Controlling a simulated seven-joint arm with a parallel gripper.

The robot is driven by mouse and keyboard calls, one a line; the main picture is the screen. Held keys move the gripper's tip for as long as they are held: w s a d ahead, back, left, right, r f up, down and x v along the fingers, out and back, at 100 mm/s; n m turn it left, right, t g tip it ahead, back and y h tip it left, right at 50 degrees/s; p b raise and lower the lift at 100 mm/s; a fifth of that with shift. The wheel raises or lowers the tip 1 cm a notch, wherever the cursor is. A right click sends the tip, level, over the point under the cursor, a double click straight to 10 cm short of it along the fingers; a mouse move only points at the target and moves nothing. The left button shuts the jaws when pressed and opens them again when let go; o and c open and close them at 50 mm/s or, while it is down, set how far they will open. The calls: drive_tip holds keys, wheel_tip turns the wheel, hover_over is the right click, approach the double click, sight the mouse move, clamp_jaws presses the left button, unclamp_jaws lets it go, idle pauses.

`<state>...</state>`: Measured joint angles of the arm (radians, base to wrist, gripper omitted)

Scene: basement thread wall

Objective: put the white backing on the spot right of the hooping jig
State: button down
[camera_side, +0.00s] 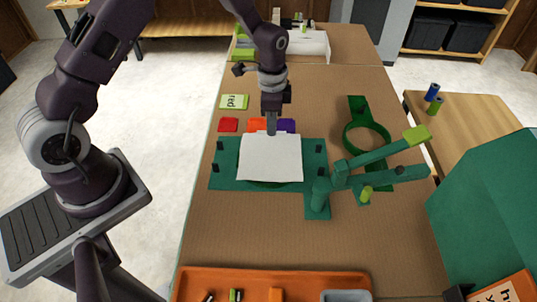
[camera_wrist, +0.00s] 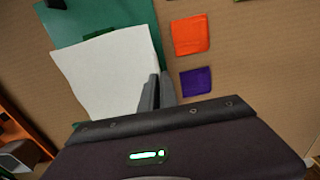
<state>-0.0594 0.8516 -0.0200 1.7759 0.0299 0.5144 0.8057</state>
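The white backing (camera_side: 270,160) is a pale sheet over the green hooping jig (camera_side: 228,176), a flat plate with black pegs. It covers the middle of the plate; I cannot tell whether it rests flat or is slightly lifted. My gripper (camera_side: 271,130) points down at the backing's far edge, with its fingers close together and seemingly pinching that edge. In the wrist view the backing (camera_wrist: 105,70) reaches the fingers (camera_wrist: 157,92), and part of the jig (camera_wrist: 100,18) shows beyond it. The backing hides the plate's centre.
Red (camera_side: 228,125), orange (camera_side: 257,124) and purple (camera_side: 287,125) squares lie behind the jig. A green ring (camera_side: 349,137) and a green-armed fixture (camera_side: 318,198) stand to its right. An orange tray (camera_side: 200,278) is at the front. Bare table lies between tray and jig.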

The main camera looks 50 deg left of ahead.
drive_tip(key=shift+r, duration=1.95)
drive_tip(key=shift+s, duration=0.1)
hover_over(238, 194)
wheel_tip(238, 194, down, 2)
drive_tip(key=shift+f, duration=0.7)
drive_tip(key=shift+f, duration=1.7)
